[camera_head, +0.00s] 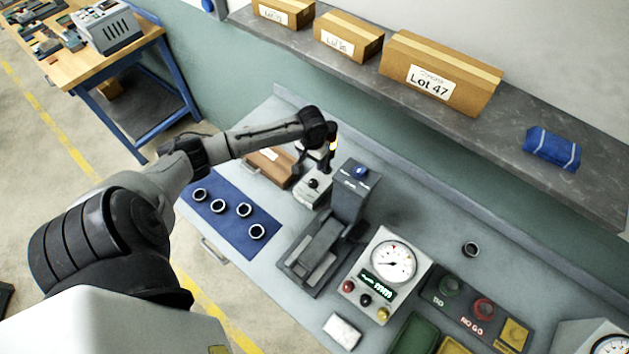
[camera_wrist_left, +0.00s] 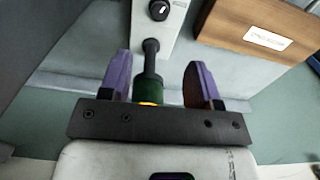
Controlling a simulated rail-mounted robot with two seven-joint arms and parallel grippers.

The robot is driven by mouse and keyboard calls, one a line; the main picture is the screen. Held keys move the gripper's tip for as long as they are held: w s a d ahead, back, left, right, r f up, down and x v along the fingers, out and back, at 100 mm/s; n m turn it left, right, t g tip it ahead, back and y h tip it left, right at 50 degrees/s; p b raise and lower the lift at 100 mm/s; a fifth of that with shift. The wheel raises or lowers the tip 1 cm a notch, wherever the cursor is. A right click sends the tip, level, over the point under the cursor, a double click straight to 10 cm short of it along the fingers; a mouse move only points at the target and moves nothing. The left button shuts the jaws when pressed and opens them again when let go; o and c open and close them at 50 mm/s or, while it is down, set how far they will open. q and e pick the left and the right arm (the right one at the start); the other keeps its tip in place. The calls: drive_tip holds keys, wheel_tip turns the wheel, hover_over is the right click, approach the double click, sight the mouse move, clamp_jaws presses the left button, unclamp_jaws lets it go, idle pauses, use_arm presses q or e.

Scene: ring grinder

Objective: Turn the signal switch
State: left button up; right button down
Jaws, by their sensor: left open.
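The signal switch is a round black knob (camera_wrist_left: 159,10) with a pale mark, on a light grey box (camera_head: 313,187) at the back of the bench; it shows at the top of the left wrist view. A signal lamp (camera_wrist_left: 152,85) with a dark stem, green band and glowing orange part rises from this box. My left gripper (camera_wrist_left: 158,63) is open, its two purple fingers on either side of the lamp, with gaps visible; the knob lies beyond the fingertips. In the head view the dark wrist hides most of this gripper. My right gripper is not in view.
A wooden box (camera_head: 270,168) stands just left of the switch box. A dark grey machine (camera_head: 352,195) with a blue knob stands to its right. A blue mat (camera_head: 222,205) with several rings lies in front. A shelf (camera_head: 480,130) with cartons overhangs the bench's back.

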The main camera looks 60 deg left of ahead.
sight(313, 181)
use_arm(q)
wheel_tip(313, 181, down, 12)
drive_tip(key=shift+r, duration=0.1)
drive_tip(key=shift+f, duration=1)
drive_tip(key=shift+c, duration=0.5)
drive_tip(key=c, duration=0.8)
